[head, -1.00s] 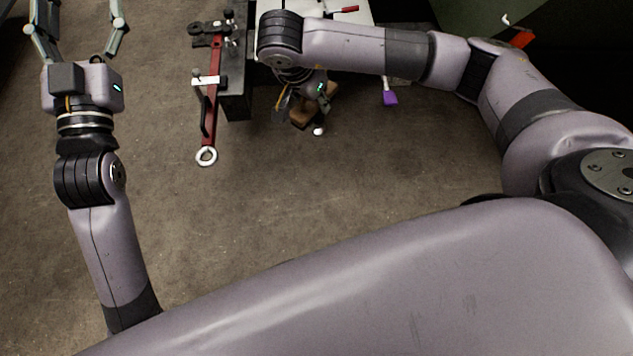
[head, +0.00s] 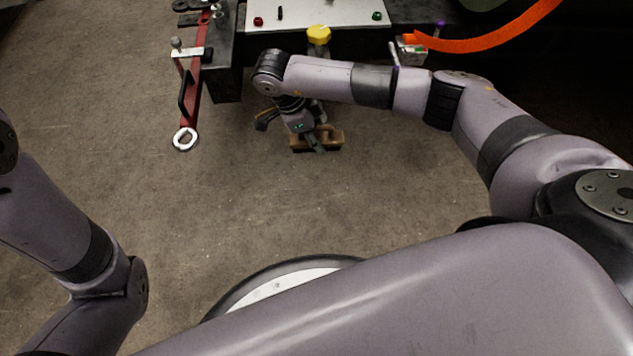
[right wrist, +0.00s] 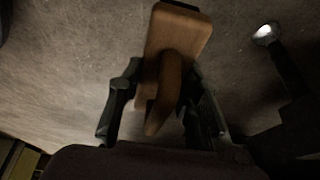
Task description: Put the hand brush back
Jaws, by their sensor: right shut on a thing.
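The hand brush is a brown wooden block with a raised grip (head: 328,139). In the head view it hangs in front of the bench, over the floor. My right gripper (head: 312,141) is shut on it. In the right wrist view the brush (right wrist: 182,38) lies between the two dark fingers of my right gripper (right wrist: 163,100), its block pointing away from the camera. Its bristles are hidden. My left gripper is out of view; only links of the left arm show at the left edge.
An orange strip (head: 490,42) curves at the right. Brown floor in front is clear.

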